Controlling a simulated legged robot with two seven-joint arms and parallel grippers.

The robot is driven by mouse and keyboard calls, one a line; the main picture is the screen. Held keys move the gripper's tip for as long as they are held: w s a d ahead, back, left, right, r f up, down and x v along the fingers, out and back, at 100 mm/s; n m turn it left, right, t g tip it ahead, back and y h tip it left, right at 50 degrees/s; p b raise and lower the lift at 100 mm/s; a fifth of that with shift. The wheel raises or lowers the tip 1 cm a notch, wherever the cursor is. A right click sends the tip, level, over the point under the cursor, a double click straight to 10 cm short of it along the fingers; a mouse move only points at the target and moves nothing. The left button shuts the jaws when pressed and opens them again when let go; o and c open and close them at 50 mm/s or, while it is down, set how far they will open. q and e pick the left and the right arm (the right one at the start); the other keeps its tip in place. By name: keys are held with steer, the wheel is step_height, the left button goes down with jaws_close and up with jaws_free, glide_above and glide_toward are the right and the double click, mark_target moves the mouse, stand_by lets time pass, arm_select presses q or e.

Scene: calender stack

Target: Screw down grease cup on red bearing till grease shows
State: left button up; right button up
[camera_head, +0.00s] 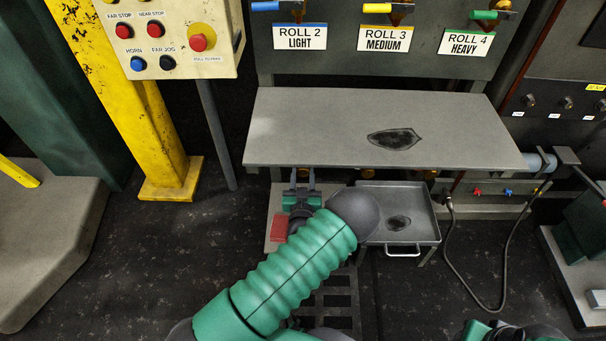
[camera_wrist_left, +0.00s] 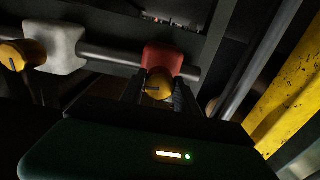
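In the left wrist view, the red bearing (camera_wrist_left: 163,58) sits on a grey shaft. Its round brass grease cup (camera_wrist_left: 158,86) hangs at its lower side, with a small dark mark on its face. My left gripper (camera_wrist_left: 160,95) has one finger on each side of this cup; whether they touch it is too dark to tell. In the head view my left gripper (camera_head: 302,178) reaches under the front edge of the shelf with its fingers apart, and the red bearing is hidden there. No grease can be made out on the bearing. My right gripper's fingers are not visible.
A grey shelf (camera_head: 300,130) with a dark stain overhangs the work spot. A metal tray (camera_head: 425,228) stands at right. A white bearing (camera_wrist_left: 55,48) with another brass cup (camera_wrist_left: 15,55) is left on the shaft. A yellow post (camera_wrist_left: 285,110) stands at right.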

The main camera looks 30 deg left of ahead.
arm_select(q)
jaws_close()
steer(key=shift+m, duration=0.4)
steer(key=shift+m+p, duration=1.9)
steer(key=shift+m, duration=1.6)
steer(key=shift+f, duration=0.1)
steer(key=o, duration=0.7)
jaws_free()
